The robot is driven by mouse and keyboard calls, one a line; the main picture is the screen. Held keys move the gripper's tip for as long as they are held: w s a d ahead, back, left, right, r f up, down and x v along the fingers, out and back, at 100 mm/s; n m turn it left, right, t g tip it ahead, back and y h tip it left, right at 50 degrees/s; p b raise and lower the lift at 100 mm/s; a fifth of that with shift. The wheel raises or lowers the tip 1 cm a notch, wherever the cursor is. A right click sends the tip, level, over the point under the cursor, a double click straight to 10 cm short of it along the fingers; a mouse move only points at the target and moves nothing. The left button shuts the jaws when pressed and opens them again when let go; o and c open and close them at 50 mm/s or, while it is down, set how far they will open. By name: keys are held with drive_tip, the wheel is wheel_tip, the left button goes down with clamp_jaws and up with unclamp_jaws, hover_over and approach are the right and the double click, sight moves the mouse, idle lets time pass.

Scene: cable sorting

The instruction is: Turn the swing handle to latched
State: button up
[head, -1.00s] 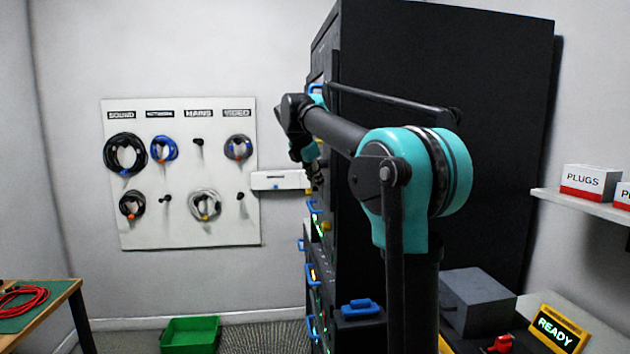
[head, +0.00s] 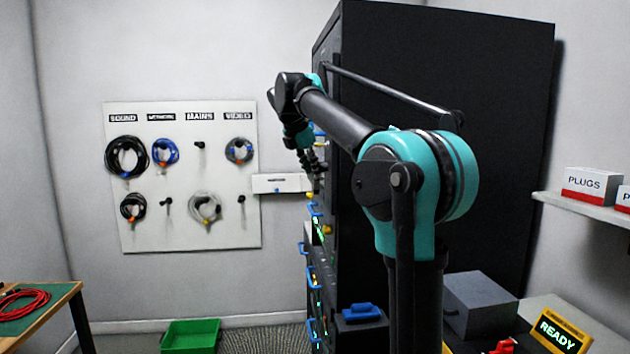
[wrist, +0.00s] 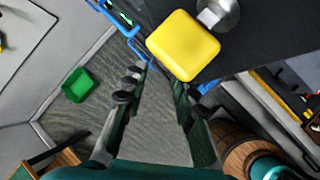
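The swing handle shows in the wrist view as a rounded yellow grip (wrist: 183,46) beside a silver metal pivot (wrist: 217,14) on the dark rack front. The yellow grip is just beyond the fingertips, slightly to the right. In the head view my gripper (head: 315,166) hangs by the front edge of the tall black rack (head: 440,120); the handle is hard to make out there.
Blue handles (head: 313,276) stick out along the rack front below my gripper. A white board (head: 180,226) with coiled cables hangs on the back wall. A green bin (head: 190,337) stands on the floor. A workbench (head: 62,304) is at left.

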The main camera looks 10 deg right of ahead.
drive_tip(key=v, duration=0.6)
drive_tip(key=shift+c, duration=0.5)
